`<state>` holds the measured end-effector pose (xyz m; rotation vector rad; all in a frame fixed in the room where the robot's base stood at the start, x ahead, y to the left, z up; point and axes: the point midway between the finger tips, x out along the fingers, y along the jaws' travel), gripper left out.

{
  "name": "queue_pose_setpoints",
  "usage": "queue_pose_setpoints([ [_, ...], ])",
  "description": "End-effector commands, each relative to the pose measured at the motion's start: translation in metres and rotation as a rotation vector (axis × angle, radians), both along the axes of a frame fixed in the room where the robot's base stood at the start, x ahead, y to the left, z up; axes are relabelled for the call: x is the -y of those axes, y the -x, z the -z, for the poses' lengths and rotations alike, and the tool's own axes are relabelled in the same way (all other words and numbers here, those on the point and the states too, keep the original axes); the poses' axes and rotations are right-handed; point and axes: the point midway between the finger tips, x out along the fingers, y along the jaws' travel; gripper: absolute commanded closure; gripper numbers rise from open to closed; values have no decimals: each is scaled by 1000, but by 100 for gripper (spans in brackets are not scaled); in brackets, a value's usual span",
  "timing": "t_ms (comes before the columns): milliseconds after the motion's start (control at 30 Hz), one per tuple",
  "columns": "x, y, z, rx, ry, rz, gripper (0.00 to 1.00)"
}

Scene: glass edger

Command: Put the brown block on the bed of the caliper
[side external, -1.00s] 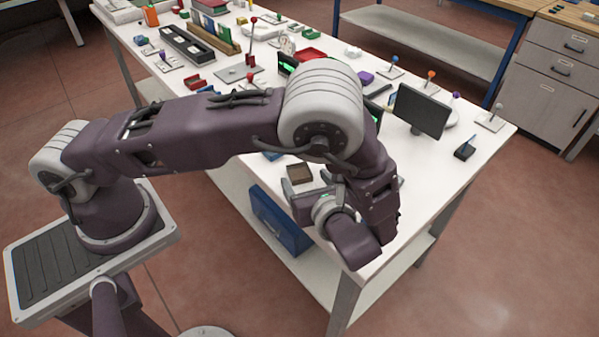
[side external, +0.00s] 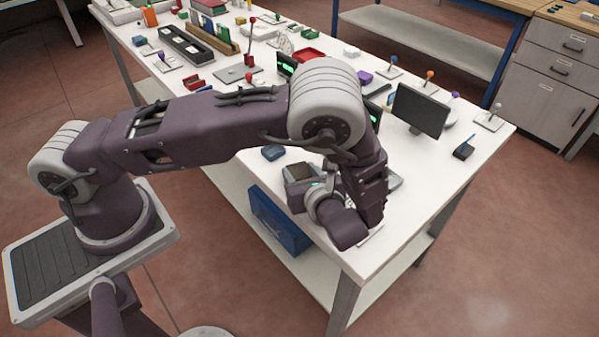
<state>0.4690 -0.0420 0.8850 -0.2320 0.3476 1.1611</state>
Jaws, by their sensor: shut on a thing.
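My gripper (side external: 299,180) is low over the near part of the white table, to the left of my wrist. It is shut on the brown block (side external: 299,170), whose brown top shows between the fingers. My wrist hides part of the gripper, and I cannot tell whether the block touches the table. I cannot pick out the caliper or its bed for certain; my arm covers part of the table.
A small blue object (side external: 273,152) lies just behind and left of my gripper. A dark monitor (side external: 420,109) stands to the right of my arm. A red tray (side external: 309,55) and several levers stand farther back.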

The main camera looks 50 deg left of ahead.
Motion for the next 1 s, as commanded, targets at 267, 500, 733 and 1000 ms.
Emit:
queue_pose_setpoints([
  [267,0,-1,-51,5,3,0,100],
  [500,-10,-5,-101,7,-5,34,100],
  [733,-45,-21,-129,1,-5,241,100],
  [1000,-49,-23,-131,-9,-4,585,100],
])
